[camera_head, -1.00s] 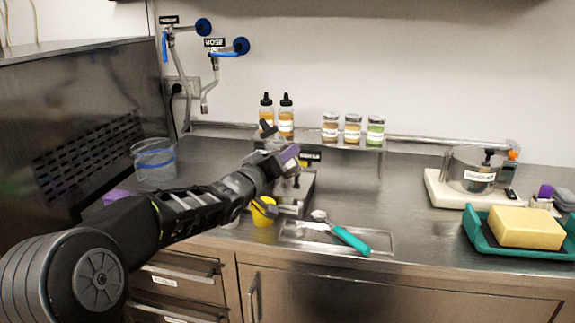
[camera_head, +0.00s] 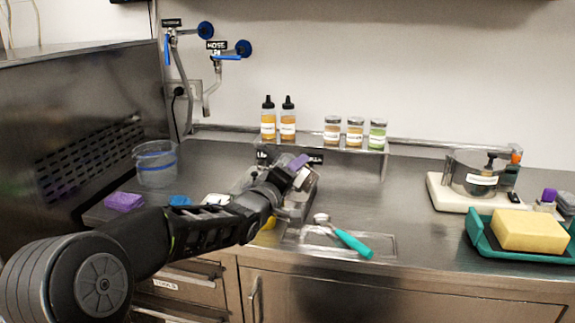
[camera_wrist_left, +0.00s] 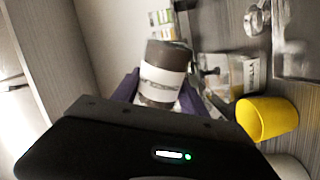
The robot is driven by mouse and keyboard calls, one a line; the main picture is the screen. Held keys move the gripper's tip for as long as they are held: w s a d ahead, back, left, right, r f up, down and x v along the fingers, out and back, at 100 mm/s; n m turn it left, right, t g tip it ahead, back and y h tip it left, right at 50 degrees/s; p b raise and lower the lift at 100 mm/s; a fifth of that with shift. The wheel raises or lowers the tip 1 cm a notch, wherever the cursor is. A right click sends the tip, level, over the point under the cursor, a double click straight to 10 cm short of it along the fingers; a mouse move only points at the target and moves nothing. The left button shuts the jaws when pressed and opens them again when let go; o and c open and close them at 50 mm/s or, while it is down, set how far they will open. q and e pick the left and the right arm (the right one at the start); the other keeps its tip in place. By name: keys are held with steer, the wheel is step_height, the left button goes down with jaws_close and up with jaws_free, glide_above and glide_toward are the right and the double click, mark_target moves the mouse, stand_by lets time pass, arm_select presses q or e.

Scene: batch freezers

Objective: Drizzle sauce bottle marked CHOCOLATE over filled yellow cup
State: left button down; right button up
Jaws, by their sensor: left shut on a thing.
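My left gripper (camera_head: 297,168) has purple fingers and hangs over the counter below the small shelf. In the left wrist view the left gripper (camera_wrist_left: 160,100) is shut on a dark brown bottle (camera_wrist_left: 157,103) with a white label. The lettering is too blurred to read surely. In the head view my gripper and arm hide most of the bottle. The yellow cup (camera_wrist_left: 267,117) is to the right of the bottle in the wrist view, apart from it. In the head view only a bit of the yellow cup (camera_head: 268,224) shows behind my forearm. Its contents cannot be seen.
Two amber bottles (camera_head: 278,122) and several jars (camera_head: 355,134) stand on the shelf (camera_head: 330,147). A teal-handled scoop (camera_head: 350,241) lies on a metal tray (camera_head: 385,243). A clear tub (camera_head: 155,165) is at left; a yellow sponge (camera_head: 527,229) at right. The counter's right middle is free.

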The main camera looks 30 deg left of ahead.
mark_target(298, 186)
arm_select(q)
steer(key=shift+d+f+n+p, duration=0.25)
steer(key=shift+f+n+p, duration=0.15)
steer(key=shift+n, duration=0.5)
step_height(298, 186, down, 3)
steer(key=n+p, duration=0.2)
steer(key=n, duration=0.3)
steer(key=shift+d, duration=0.1)
steer(key=r+n+p, duration=0.1)
steer(key=n+p, duration=0.1)
steer(key=a+r+n+p, duration=0.1)
steer(key=r+n+p, duration=0.1)
steer(key=shift+a, duration=0.2)
steer(key=shift+a+r+n+p, duration=0.2)
steer(key=shift+n+p, duration=0.2)
steer(key=shift+n, duration=0.2)
steer(key=shift+a+r+n+p, duration=0.15)
steer(key=shift+n+p, duration=0.2)
steer(key=shift+n, duration=0.25)
steer(key=shift+f+m+b, duration=0.1)
steer(key=shift+m+b, duration=0.6)
steer(key=shift+b, duration=0.05)
steer(key=shift+m+b, duration=0.8)
steer(key=shift+m, duration=0.3)
steer(key=shift+m, duration=0.3)
